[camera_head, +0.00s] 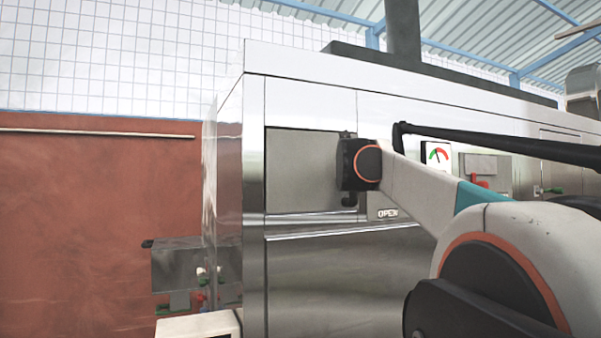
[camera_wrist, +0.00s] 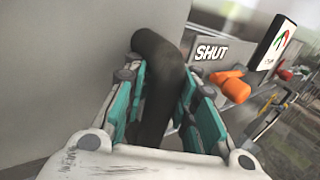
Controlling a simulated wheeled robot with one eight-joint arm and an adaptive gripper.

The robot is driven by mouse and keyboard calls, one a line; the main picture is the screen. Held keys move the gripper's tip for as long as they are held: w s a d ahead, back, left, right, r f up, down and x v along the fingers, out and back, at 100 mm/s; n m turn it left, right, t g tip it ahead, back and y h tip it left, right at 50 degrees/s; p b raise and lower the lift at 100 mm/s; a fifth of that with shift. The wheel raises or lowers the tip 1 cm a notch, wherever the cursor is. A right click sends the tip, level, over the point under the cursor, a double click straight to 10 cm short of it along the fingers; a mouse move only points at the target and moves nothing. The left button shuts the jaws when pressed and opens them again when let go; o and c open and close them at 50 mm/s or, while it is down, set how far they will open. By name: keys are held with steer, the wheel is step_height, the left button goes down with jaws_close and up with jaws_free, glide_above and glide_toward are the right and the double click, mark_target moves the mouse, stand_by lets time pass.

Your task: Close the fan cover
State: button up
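A flat grey square panel (camera_head: 300,170), which looks like the fan cover, sits in the upper left front of the steel machine. It looks about flush with that front. A grey surface (camera_wrist: 70,70) fills the left of the wrist view. A black bent handle (camera_wrist: 162,65) stands between the teal-padded fingers of my gripper (camera_wrist: 164,85), one finger on each side. The fingers are very close to the handle, but I cannot tell whether they press on it. In the head view my own wrist hides the gripper and part of the panel's right edge.
The machine front has an "OPEN" label (camera_head: 387,213) below right of the panel. The wrist view shows a "SHUT" label (camera_wrist: 212,52), an orange knob (camera_wrist: 232,86) and a gauge (camera_wrist: 277,47). A metal box (camera_head: 188,265) juts out at left.

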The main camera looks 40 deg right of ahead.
steer(key=o, duration=0.3)
steer(key=shift+w+a, duration=0.2)
steer(key=shift+o, duration=0.2)
step_height(320, 180, up, 10)
stand_by(0.7)
